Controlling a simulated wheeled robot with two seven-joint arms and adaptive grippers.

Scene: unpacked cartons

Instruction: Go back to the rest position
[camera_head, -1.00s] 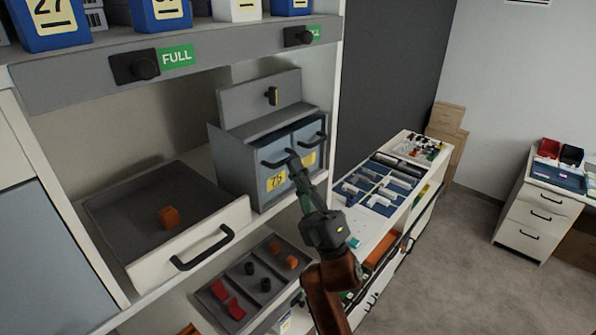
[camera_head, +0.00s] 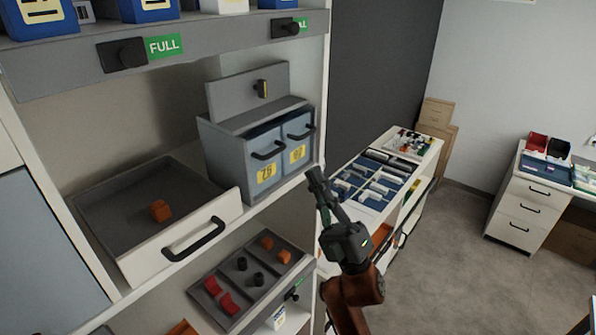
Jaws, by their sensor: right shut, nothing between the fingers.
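My right gripper (camera_head: 316,177) is shut and empty, raised in front of the right edge of the shelf unit. It is apart from the blue-grey two-drawer box (camera_head: 225,150) on the shelf. The box's two small drawers carry yellow labels and black handles; the left drawer (camera_head: 266,170) and the right drawer (camera_head: 299,142) look pushed in or nearly so. My left gripper does not show.
An open white-fronted drawer (camera_head: 219,217) with an orange block (camera_head: 160,211) juts out at the left. A tray (camera_head: 225,265) of red, black and orange parts lies below. A workbench with blue trays (camera_head: 364,199) stands behind my right arm. Floor at right is clear.

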